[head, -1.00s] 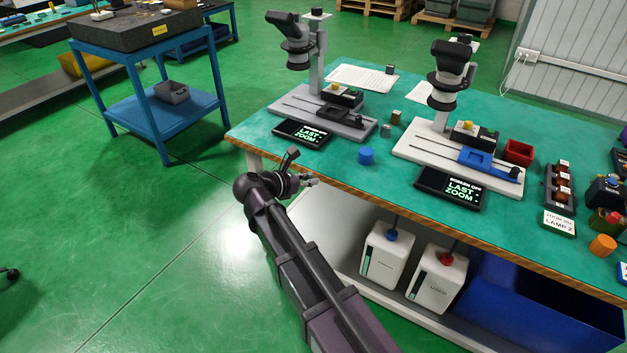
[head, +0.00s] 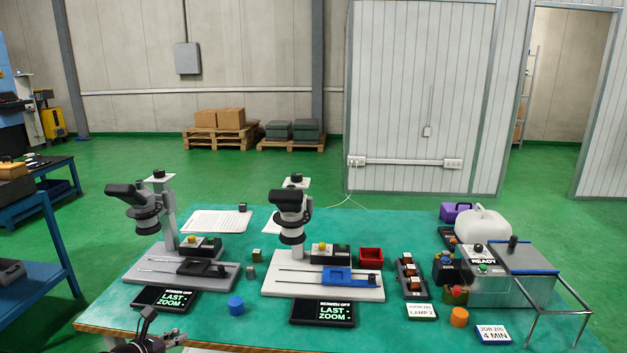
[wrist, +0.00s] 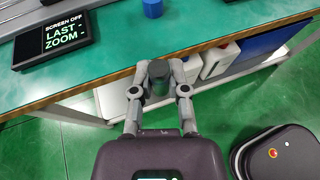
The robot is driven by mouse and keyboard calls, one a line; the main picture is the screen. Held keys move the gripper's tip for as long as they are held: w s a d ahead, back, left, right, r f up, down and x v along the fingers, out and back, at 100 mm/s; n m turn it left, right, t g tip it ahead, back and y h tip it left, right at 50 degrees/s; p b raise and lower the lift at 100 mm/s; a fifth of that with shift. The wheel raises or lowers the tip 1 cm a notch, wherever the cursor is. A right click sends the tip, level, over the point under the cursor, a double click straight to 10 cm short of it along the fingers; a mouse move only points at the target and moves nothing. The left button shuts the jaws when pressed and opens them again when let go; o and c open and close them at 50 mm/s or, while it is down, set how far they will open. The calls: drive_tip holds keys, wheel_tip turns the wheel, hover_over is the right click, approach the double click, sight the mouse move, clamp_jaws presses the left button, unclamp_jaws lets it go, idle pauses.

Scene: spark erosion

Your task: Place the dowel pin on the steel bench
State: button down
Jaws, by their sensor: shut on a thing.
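My gripper (wrist: 160,72) is shut on a short dark grey cylinder, the dowel pin (wrist: 158,88), in the wrist view. The pin sits between the two fingers, just off the front edge of the green-topped table. In the head view only part of my gripper (head: 172,341) shows at the bottom left, and I cannot make out the pin there. I cannot tell any surface in view clearly as the steel bench.
The green-topped table (head: 210,325) carries two microscope stands, screens, a blue cylinder (head: 236,306), a red bin (head: 371,257) and an orange cylinder (head: 459,317). A steel-framed unit (head: 525,290) stands at its right. A blue table (head: 40,205) is at far left.

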sight(175, 330)
wheel_tip(175, 330, up, 11)
drive_tip(key=p, duration=1)
drive_tip(key=shift+r, duration=0.15)
drive_tip(key=shift+d, duration=0.1)
